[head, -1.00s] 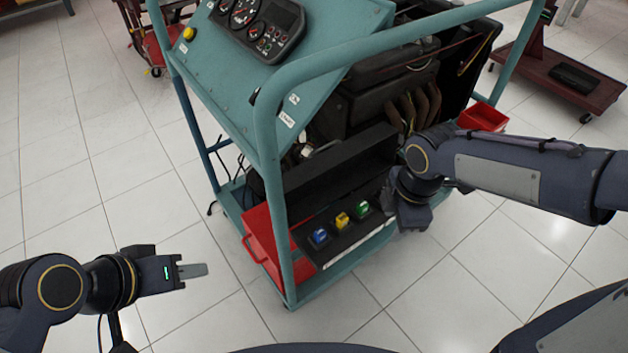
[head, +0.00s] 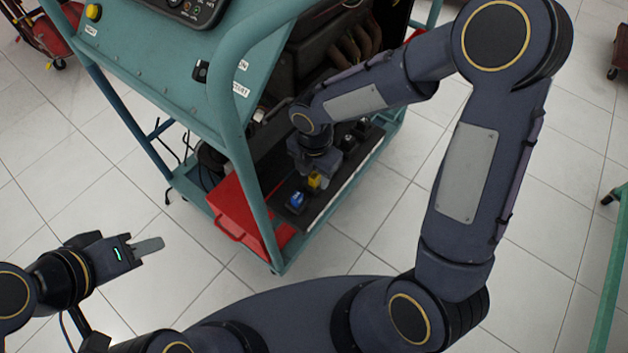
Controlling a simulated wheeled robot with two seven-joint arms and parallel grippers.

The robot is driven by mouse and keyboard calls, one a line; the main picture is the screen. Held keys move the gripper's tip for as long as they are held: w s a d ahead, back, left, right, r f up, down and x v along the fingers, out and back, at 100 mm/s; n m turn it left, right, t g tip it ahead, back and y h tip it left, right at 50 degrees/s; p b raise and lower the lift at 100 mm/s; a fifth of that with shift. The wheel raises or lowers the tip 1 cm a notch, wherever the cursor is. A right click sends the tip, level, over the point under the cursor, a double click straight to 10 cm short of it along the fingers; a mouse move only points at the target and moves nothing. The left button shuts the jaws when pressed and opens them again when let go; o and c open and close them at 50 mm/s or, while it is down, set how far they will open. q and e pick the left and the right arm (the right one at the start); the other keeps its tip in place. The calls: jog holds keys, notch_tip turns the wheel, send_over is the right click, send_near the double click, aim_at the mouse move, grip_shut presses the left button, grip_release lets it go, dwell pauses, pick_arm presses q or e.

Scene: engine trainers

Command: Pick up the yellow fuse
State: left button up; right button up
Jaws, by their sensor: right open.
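The yellow fuse (head: 314,183) sits on the black fuse panel (head: 318,212) on the lower shelf of the teal engine stand. The blue fuse (head: 296,200) is just in front of it and to its left. My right gripper (head: 314,177) is open and points down right at the yellow fuse, hiding part of it; I cannot tell whether the fingers touch it. The green fuse is not visible, probably behind my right gripper. My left gripper (head: 148,246) is far to the left over the floor, empty, with its fingers overlapping in view.
Black sockets (head: 349,143) show further back on the panel. The stand's teal frame post (head: 248,170) rises beside the fuses. Open tiled floor lies in front.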

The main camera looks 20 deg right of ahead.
jog(key=shift+f, duration=0.1)
grip_shut()
dwell(0.4)
jog(key=shift+r, duration=0.35)
notch_tip(320, 180, up, 2)
jog(key=shift+r+p, duration=0.1)
jog(key=shift+p, duration=0.5)
jog(key=s+d+r+p, duration=0.3)
jog(key=s+r+p, duration=0.1)
jog(key=s+r, duration=0.6)
jog(key=s, duration=0.3)
jog(key=shift+s+d, duration=0.25)
jog(key=shift+s, duration=0.1)
